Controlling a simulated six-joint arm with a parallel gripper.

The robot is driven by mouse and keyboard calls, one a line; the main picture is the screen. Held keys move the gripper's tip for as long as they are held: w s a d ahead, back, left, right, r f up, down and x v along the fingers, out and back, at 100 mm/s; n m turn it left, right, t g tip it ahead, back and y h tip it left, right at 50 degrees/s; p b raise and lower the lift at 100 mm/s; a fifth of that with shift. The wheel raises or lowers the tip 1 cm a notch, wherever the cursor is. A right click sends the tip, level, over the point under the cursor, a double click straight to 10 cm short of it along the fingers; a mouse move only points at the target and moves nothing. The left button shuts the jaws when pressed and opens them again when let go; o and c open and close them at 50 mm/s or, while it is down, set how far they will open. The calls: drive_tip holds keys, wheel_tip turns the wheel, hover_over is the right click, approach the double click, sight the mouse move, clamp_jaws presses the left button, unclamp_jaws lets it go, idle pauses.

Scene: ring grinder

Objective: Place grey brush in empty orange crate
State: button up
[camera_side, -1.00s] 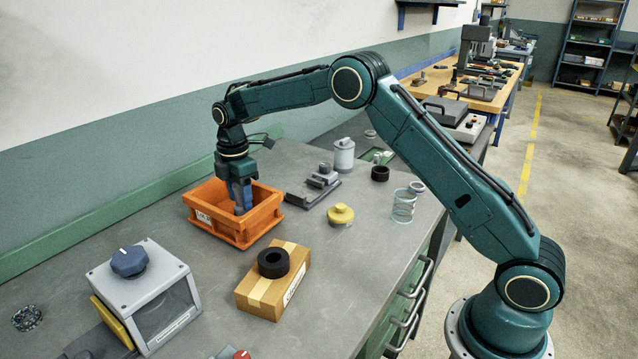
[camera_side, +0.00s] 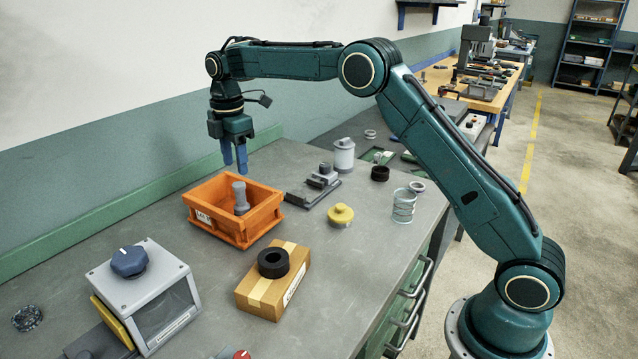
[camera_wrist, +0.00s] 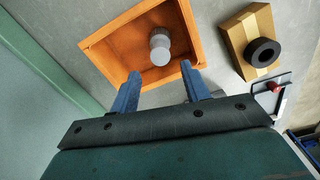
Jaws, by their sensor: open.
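The grey brush (camera_side: 240,196) stands upright inside the orange crate (camera_side: 222,232), with its top above the crate's rim. It is the only thing I see in the crate. In the wrist view the grey brush (camera_wrist: 160,46) shows from above, inside the orange crate (camera_wrist: 104,49), towards the crate's right part. My gripper (camera_side: 234,170) is open and empty, above the crate and clear of the brush. In the wrist view its two blue fingers (camera_wrist: 163,82) are spread apart, with nothing between them.
A cardboard box (camera_side: 256,292) with a black ring (camera_side: 273,263) on top stands in front of the crate. A grey control box (camera_side: 150,295) stands front left.

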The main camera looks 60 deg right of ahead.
drive_tip(key=shift+r, duration=1.3)
drive_tip(key=s+r+m+t, duration=0.1)
drive_tip(key=s+r+m, duration=0.4)
drive_tip(key=s, duration=0.5)
drive_tip(key=s+r+m+t, duration=0.2)
drive_tip(key=s+r+m, duration=0.1)
drive_tip(key=s+r, duration=0.55)
drive_tip(key=s+f+m+t, duration=0.1)
drive_tip(key=s+f+m, duration=0.3)
drive_tip(key=s, duration=0.7)
drive_tip(key=s+f+m+t, duration=0.1)
drive_tip(key=s+f+m, duration=0.2)
drive_tip(key=s, duration=0.8)
wheel_tip(320, 180, down, 2)
drive_tip(key=shift+s+f+m+t, duration=0.1)
drive_tip(key=shift+s+m+t, duration=0.2)
drive_tip(key=shift+s+m, duration=0.1)
